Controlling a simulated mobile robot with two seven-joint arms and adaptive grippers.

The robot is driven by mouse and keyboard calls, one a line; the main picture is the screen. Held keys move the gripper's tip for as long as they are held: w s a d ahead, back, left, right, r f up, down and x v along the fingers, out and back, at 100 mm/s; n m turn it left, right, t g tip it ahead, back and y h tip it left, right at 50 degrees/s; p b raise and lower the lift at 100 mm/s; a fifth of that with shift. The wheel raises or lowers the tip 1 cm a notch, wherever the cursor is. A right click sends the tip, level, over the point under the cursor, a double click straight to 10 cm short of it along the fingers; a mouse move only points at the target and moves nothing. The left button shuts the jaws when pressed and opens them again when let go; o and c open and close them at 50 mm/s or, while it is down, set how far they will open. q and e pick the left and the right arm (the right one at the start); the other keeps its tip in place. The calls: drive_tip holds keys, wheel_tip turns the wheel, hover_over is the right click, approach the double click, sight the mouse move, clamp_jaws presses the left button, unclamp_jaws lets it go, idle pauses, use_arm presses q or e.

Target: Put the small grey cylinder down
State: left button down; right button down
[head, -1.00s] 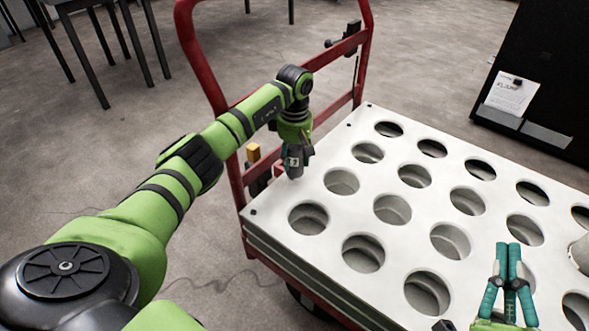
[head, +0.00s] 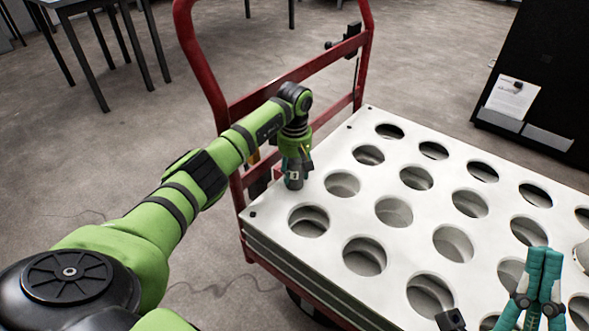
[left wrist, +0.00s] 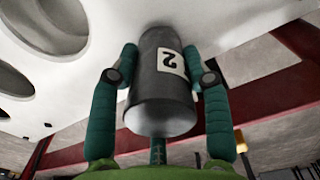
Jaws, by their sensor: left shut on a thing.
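The small grey cylinder (left wrist: 160,100) is dark grey with a white label marked "2". It is between the fingers of my left gripper (left wrist: 162,65), which is shut on it. In the head view the cylinder (head: 293,180) hangs roughly upright at the left edge of the white board (head: 270,213), outside the holes. I cannot tell whether its lower end touches the board. My left gripper (head: 294,168) comes down on it from above. My right gripper (head: 541,258) is at the lower right over the board, its fingertips together with nothing visible between them.
The white board has rows of round holes and lies on a red-framed cart (head: 240,110). A black panel (head: 540,85) stands back right, and a table (head: 60,5) back left.

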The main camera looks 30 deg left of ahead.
use_arm(q)
drive_tip(key=c, duration=0.6)
unclamp_jaws()
